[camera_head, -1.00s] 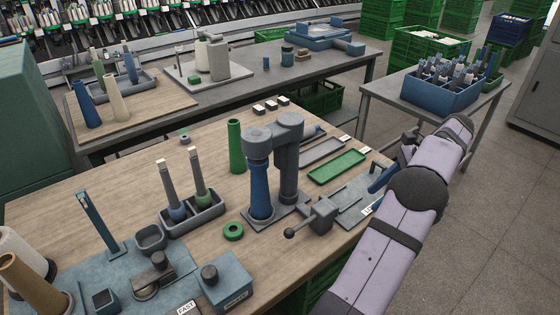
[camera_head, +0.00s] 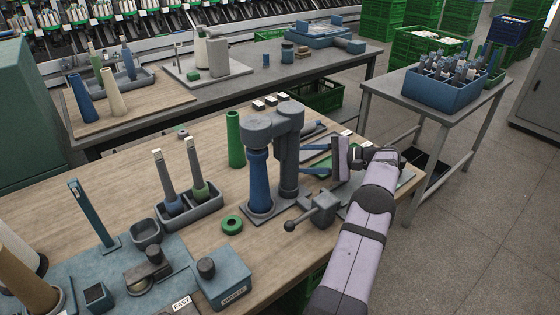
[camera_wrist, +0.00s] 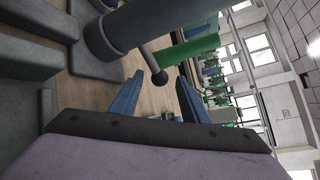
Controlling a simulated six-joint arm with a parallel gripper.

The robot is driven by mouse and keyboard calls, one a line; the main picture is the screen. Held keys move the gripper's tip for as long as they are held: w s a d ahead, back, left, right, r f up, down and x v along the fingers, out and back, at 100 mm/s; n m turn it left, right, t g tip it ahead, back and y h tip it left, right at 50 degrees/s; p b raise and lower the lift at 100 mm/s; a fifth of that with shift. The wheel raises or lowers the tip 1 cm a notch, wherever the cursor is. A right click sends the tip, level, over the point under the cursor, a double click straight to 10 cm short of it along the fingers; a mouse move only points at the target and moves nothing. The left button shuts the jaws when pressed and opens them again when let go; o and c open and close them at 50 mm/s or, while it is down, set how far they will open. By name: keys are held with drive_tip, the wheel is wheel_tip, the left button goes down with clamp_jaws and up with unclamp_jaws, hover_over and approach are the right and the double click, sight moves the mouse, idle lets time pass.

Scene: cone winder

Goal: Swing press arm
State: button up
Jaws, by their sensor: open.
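The press has a grey column (camera_head: 289,170) and a grey arm (camera_head: 277,121) across its top. The arm's head is over a blue tube (camera_head: 259,183) standing on the press base. My gripper (camera_head: 302,160) is open and empty, just right of the column, its blue fingers pointing left. In the wrist view, a dark ball knob (camera_wrist: 160,78) on a short rod extends from beside the grey column (camera_wrist: 165,18). The knob appears between my fingertips (camera_wrist: 159,92); I cannot tell if it is within their reach. It is hidden in the head view.
A green tube (camera_head: 235,139), a green ring (camera_head: 232,223) and a grey holder with two tubes (camera_head: 190,212) are left of the press. Trays lie behind my gripper.

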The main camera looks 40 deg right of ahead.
drive_tip(key=shift+x, duration=3.35)
clamp_jaws()
